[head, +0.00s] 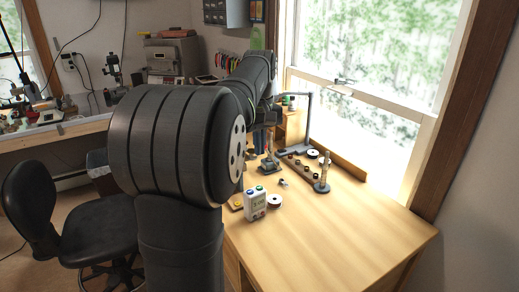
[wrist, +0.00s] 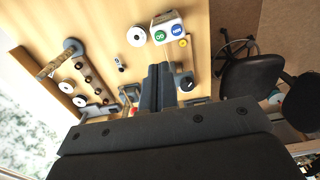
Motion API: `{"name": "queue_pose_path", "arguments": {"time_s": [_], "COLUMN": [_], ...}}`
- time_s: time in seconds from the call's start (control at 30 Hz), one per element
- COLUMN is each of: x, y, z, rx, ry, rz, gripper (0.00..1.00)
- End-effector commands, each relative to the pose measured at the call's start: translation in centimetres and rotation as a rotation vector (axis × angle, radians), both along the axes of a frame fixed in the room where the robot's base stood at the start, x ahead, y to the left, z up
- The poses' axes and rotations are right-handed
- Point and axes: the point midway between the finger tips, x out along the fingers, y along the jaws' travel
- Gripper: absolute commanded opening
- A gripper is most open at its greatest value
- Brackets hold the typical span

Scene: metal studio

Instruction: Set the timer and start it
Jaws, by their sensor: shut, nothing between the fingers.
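The timer (head: 255,204) is a small white box standing on the wooden desk, with a green and a blue button on top and a greyish display on its front. In the wrist view the timer (wrist: 167,19) is near the top centre, with its green button (wrist: 159,36) left of its blue button (wrist: 175,30). My gripper (wrist: 159,66) is shut and empty, its dark fingers pointing toward the timer but apart from it. In the head view my arm hides most of the gripper. The display is too small to read.
A white roll (head: 274,201) lies right beside the timer, and a yellow round item (wrist: 183,43) is close on its other side. A wooden rack with dark spools (head: 299,168) stands farther back by the window. The desk's front right (head: 340,235) is clear.

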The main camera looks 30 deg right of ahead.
Motion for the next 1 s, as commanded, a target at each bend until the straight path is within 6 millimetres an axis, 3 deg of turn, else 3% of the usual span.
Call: {"name": "queue_pose_path", "arguments": {"time_s": [0.3,0.5,0.7,1.0], "x": [0.0,0.0,0.1,0.1], "y": [0.0,0.0,0.0,0.0], "z": [-7.0,-10.0,-11.2,-11.3], "rx": [0.003,0.001,0.000,0.000], "ry": [0.003,0.001,0.000,0.000], "rz": [0.000,0.000,0.000,0.000], "gripper": [0.00,0.00,0.00,0.00]}}
